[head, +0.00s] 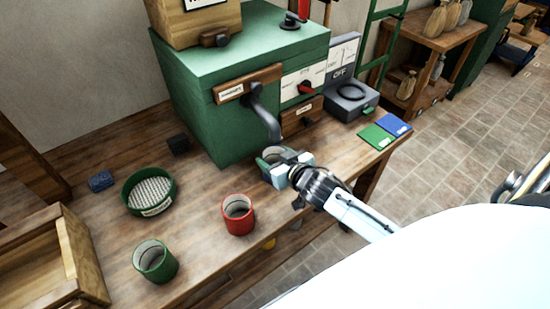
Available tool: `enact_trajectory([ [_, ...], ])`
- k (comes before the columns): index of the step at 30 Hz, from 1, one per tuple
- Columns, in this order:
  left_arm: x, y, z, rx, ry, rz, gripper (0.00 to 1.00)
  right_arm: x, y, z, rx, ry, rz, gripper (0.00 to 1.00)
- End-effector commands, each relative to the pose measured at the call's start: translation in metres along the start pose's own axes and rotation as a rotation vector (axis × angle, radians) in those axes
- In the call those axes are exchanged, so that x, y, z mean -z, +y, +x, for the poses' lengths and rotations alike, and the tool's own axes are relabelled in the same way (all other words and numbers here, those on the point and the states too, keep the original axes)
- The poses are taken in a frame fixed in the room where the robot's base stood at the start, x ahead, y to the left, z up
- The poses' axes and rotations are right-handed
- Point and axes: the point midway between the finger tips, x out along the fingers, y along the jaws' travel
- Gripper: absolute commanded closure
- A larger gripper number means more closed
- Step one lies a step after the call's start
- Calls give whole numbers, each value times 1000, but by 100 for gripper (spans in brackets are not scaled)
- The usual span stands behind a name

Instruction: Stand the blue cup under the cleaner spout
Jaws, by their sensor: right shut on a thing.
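A grey curved spout (264,112) comes out of the front of the green machine (215,125), below a wooden label too small to read for sure. My right gripper (282,166) is shut on a cup (268,154) just below the spout's mouth. The jaws hide much of the cup; what shows of it looks dull green, and I see no clearly blue cup. I cannot tell whether its base touches the bench. A red cup (238,216) and a green cup (155,262) stand upright on the bench. My left gripper is not in view.
A green round sieve (151,192), a blue block (101,181) and a dark block (179,144) lie on the bench (200,185). A wooden box (82,258) is at front left. Green (377,137) and blue (394,125) mats lie right, near a grey scale-like device (351,97).

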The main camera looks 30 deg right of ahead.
Motion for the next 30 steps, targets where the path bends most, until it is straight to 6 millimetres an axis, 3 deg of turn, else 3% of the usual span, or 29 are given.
enact_trajectory([
  [8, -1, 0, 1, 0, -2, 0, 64, -1, 0, 1, 0, 3, 0, 80],
  [9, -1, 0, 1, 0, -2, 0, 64, -1, 0, 1, 0, 1, 0, 34],
  [13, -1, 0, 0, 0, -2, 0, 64, -1, 0, 0, 0, 1, 0, 17],
  [24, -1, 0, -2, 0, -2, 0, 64, 2, 0, -2, 0, 1, 0, 16],
  [30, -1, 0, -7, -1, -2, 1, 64, 2, 0, -31, 0, -1, 2, 16],
])
